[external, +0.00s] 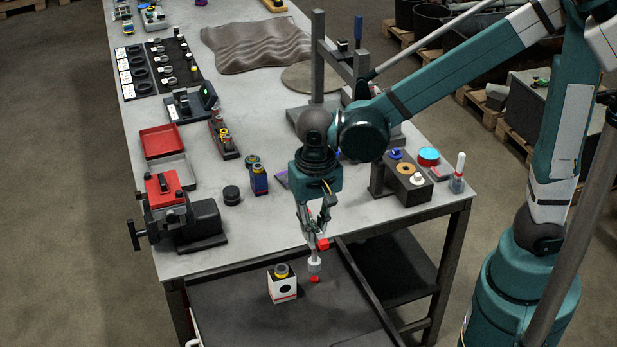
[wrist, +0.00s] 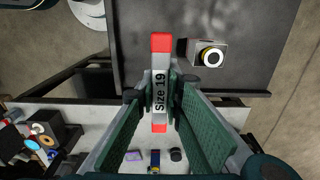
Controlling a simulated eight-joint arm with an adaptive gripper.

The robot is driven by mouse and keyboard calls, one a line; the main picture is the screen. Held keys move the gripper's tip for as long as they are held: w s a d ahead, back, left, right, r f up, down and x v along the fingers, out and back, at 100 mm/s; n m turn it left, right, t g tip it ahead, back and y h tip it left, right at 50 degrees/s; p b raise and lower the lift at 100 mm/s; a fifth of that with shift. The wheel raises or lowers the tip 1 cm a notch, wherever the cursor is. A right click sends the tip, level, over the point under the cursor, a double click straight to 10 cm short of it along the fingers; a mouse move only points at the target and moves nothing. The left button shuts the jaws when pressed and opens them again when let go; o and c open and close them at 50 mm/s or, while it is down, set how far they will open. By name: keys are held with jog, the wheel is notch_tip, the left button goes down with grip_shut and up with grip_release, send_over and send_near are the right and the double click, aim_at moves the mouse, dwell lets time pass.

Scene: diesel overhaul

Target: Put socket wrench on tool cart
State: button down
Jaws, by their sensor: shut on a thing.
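The socket wrench (wrist: 160,62) is a grey bar with red ends, marked "Size 19". My gripper (wrist: 158,92) is shut on it, with the fingers on either side. In the external view my gripper (external: 318,238) points down, and the wrench (external: 314,265) hangs below it over the dark tool cart (external: 225,318). Whether the wrench's lower end touches the cart top cannot be told. The cart top also shows in the wrist view (wrist: 250,35), beneath the wrench's far end.
A white box (external: 284,291) with a yellow-ringed top stands on the cart, just left of the wrench. A red-and-black vise (external: 175,210) sits at the workbench's (external: 245,238) near-left edge. The cart top around the box is mostly clear.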

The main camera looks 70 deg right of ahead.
aim_at(314, 261)
jog(key=shift+f, duration=2.25)
jog(key=c, duration=2.4)
grip_release()
jog(key=shift+r, duration=0.2)
jog(key=shift+r, duration=6)
jog(key=shift+d, duration=0.1)
